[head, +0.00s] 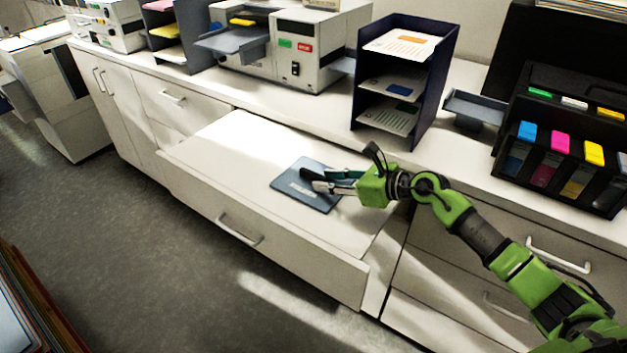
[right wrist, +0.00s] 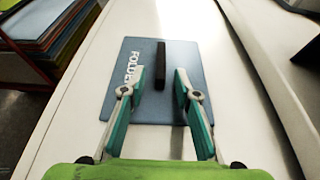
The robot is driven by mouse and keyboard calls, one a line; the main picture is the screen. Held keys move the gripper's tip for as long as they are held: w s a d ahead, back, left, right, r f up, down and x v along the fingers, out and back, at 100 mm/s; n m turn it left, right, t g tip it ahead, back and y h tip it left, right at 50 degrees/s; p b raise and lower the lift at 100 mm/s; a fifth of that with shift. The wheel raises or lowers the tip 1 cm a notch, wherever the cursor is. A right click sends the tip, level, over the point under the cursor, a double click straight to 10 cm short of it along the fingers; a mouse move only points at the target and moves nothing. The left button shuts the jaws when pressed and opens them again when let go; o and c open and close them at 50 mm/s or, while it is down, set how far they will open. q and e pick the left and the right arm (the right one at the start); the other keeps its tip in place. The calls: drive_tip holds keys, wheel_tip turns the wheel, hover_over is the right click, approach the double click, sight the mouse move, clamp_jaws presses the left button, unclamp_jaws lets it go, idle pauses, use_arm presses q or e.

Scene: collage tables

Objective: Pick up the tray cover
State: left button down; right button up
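The tray cover (head: 305,198) is a flat blue-grey plate lying on the white surface of the pulled-out drawer. In the right wrist view the tray cover (right wrist: 148,110) shows white lettering on its left part and a dark upright bar-like handle (right wrist: 160,58) near its middle. My right gripper (head: 314,180) is over the cover. In the right wrist view its two fingers are apart, one on each side of the handle, with a gap visible on both sides. The fingers hide parts of the cover in the head view. My left gripper is not in view.
The pulled-out drawer (head: 225,155) is otherwise bare. Behind it on the counter stand a dark shelf rack (head: 447,75) with papers, a white machine (head: 318,50) and a black unit with coloured cartridges (head: 530,165). A rack of coloured sheets (right wrist: 45,30) stands at the wrist view's upper left.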

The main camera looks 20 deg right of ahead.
clamp_jaws()
drive_tip(key=shift+r, duration=0.2)
